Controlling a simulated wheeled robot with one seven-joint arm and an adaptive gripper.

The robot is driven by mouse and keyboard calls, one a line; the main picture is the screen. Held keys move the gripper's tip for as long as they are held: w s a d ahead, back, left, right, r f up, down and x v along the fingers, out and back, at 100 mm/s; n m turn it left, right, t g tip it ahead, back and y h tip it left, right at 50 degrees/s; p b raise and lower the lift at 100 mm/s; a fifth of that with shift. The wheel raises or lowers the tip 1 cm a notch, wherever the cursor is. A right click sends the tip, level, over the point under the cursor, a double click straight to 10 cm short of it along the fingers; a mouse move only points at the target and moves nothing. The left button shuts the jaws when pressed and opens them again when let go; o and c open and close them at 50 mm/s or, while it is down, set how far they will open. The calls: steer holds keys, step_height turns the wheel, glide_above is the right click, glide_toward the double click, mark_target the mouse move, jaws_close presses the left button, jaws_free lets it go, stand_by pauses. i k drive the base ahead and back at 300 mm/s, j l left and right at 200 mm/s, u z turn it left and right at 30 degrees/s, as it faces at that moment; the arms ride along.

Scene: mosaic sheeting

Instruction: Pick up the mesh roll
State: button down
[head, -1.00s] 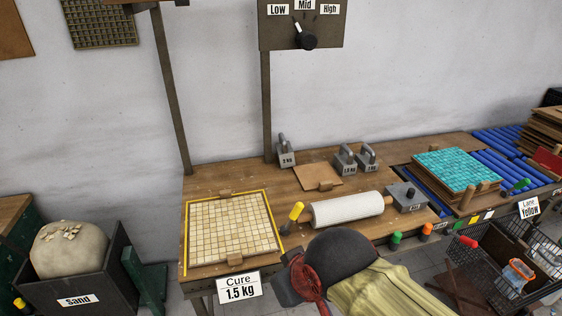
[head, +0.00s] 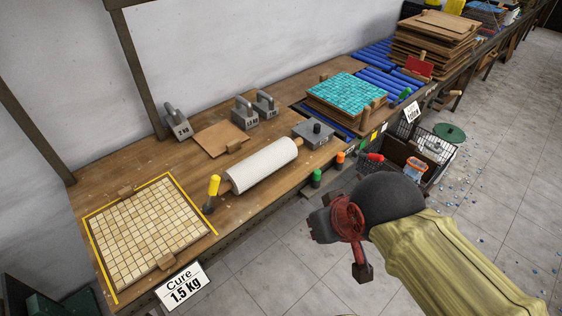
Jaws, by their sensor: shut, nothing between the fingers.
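The mesh roll (head: 262,165) is a white textured cylinder with wooden ends. It lies on its side on the wooden workbench (head: 262,205), in the head view, right of the tile sheet and left of a grey weight. My gripper (head: 362,272) is off the front of the bench, to the right of and nearer than the roll, apart from it. It points downward, is shut and holds nothing. My forearm and wrist partly hide it.
A beige tile sheet (head: 150,232) lies in a yellow outline. A yellow-handled tool (head: 212,190) stands by the roll's left end. Weights (head: 177,121) and a wooden board (head: 220,139) lie behind. Teal tiles (head: 346,92) and a wire cart (head: 440,150) are rightward.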

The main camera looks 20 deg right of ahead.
mark_target(241, 177)
steer(key=i+l+z, duration=0.3)
steer(key=i+l, duration=0.6)
steer(key=i, duration=0.1)
